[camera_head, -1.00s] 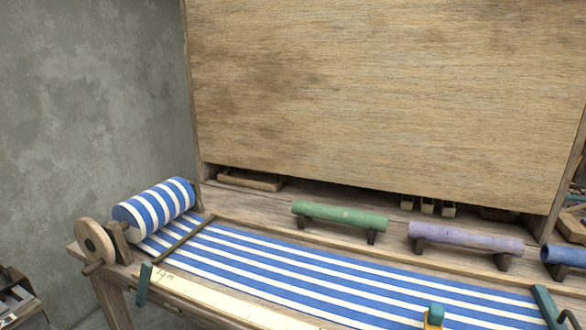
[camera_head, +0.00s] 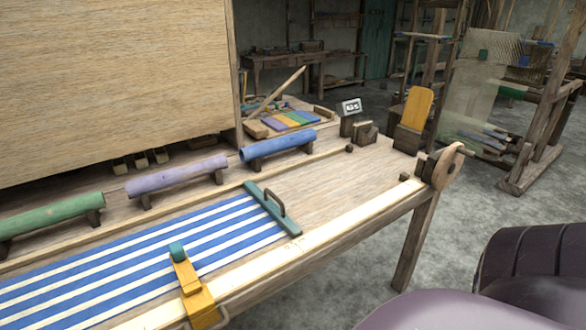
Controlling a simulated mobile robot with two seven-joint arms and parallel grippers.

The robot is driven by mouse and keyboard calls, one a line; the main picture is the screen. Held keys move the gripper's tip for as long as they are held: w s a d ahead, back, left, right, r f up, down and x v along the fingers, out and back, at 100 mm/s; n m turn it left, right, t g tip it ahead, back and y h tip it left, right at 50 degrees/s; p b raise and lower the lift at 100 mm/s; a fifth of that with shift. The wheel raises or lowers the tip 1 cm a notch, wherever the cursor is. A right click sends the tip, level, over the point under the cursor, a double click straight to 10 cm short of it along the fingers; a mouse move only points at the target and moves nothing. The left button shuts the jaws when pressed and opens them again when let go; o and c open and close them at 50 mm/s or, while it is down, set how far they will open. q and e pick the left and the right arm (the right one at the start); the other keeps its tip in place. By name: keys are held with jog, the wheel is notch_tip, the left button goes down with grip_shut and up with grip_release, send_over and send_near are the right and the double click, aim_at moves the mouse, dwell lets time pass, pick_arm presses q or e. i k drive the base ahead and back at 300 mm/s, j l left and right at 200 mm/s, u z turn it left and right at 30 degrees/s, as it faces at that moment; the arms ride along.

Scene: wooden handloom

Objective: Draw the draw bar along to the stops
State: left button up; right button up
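The draw bar (camera_head: 272,209) is a teal bar with a dark loop handle. It lies across the right end of the blue-and-white striped cloth (camera_head: 150,260) on the loom table. Two small dark blocks, which look like the stops, sit farther right on the table: one near the back edge (camera_head: 349,148) and one near the front edge (camera_head: 404,177). Bare boards lie between the bar and these blocks. Neither of my grippers shows in the head view.
A yellow clamp-like piece with a teal knob (camera_head: 187,270) stands over the cloth's front edge. Green (camera_head: 50,213), lilac (camera_head: 178,176) and blue (camera_head: 278,145) rolls rest along the back. A wooden wheel (camera_head: 447,165) stands at the table's right end. A large board (camera_head: 110,80) rises behind.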

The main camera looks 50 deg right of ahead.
aim_at(278, 214)
jog(key=z, duration=1.25)
